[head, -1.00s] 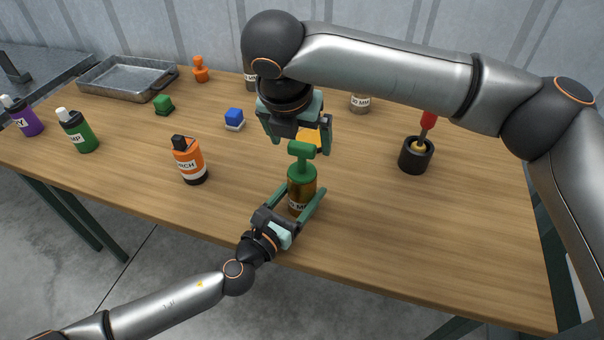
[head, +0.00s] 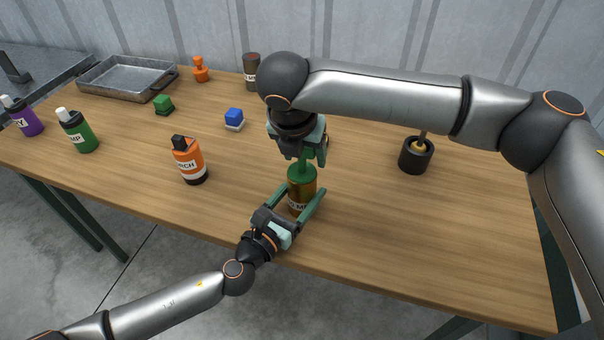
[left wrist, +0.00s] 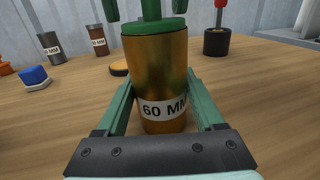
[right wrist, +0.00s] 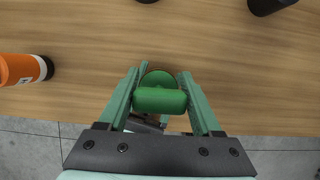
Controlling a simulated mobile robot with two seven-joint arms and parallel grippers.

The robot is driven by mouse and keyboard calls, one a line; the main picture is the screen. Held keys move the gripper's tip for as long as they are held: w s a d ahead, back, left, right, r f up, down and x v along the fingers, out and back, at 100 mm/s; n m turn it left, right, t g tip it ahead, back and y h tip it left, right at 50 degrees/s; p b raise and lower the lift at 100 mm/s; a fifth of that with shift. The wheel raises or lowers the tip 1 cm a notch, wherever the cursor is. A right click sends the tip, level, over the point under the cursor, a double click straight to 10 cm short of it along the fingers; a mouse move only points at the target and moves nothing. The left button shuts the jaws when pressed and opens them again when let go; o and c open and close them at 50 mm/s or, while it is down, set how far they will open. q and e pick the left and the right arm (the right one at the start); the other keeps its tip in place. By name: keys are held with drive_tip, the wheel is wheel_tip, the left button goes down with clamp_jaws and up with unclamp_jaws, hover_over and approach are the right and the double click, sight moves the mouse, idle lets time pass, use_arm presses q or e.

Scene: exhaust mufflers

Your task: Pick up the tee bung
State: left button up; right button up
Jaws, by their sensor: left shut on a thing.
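The green tee bung (head: 301,171) sits upright in the top of an amber cylinder (head: 302,200) labelled 60 MM, which stands on the table. The cylinder fills the middle of the left wrist view (left wrist: 160,75). My left gripper (left wrist: 160,100) is shut on the cylinder, one finger on each side. My right gripper (head: 304,158) points down over the bung and partly hides its crossbar in the head view. In the right wrist view the green crossbar (right wrist: 160,100) lies between the two open fingers, with the round cap beyond it.
An orange bottle (head: 190,162) stands to the left on the wooden table (head: 420,235). A black cup (head: 415,157) holding a tool stands to the right. A blue block (head: 234,117), a green block (head: 163,104) and a metal tray (head: 128,90) are farther back.

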clamp_jaws()
idle(0.3)
drive_tip(key=shift+r, duration=0.15)
wheel_tip(320, 180, up, 10)
idle(0.5)
use_arm(q)
drive_tip(key=o, duration=1.5)
